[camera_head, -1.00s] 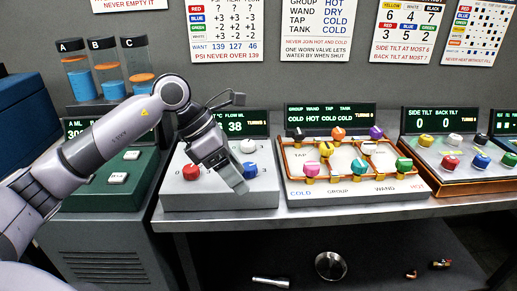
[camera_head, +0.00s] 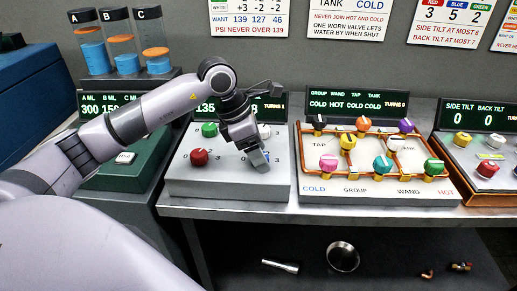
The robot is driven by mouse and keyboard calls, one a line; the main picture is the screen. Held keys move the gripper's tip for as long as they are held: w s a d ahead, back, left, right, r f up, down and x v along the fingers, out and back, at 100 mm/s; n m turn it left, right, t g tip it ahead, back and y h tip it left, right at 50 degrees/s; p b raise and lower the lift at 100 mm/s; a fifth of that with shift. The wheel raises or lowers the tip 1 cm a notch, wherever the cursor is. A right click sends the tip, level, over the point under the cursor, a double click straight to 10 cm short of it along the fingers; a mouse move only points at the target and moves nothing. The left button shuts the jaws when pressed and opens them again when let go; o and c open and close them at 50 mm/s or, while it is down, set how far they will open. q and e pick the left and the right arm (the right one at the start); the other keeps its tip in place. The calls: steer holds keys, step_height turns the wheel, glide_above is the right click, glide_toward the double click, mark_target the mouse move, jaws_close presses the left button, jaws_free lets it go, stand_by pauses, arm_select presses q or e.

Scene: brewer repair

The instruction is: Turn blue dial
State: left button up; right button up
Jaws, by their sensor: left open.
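The grey dial box (camera_head: 225,188) stands on the bench in the middle. It carries a red dial (camera_head: 199,157), a green dial (camera_head: 209,130) and a white dial (camera_head: 264,131) partly covered by my gripper. My left gripper (camera_head: 259,160) points down over the front right of the box, at the blue dial's place. The blue dial is almost wholly hidden behind the gripper fingers, so I cannot tell whether they touch it. The gripper is open. My right gripper is not in view.
The box's screen (camera_head: 272,107) reads TURNS 1, partly covered by my arm. To the right stands a valve panel (camera_head: 375,188) with orange pipes and several coloured knobs, then a tilt panel (camera_head: 485,160). Three tubes (camera_head: 123,47) stand at back left. Loose metal parts lie below the bench.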

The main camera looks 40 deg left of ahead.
arm_select(q)
steer(key=shift+f, duration=0.1)
steer(key=c, duration=1.1)
steer(key=shift+o, duration=0.2)
steer(key=shift+n, duration=0.3)
steer(key=n+t+y+b, duration=0.1)
steer(key=n+b, duration=0.1)
steer(key=n, duration=0.1)
steer(key=shift+d+n, duration=0.1)
steer(key=shift+n, duration=0.2)
steer(key=shift+n+t+y+b, duration=0.3)
steer(key=shift+n+y+b, duration=0.65)
steer(key=shift+n, duration=1.25)
steer(key=o, duration=1.1)
steer(key=shift+c, duration=0.2)
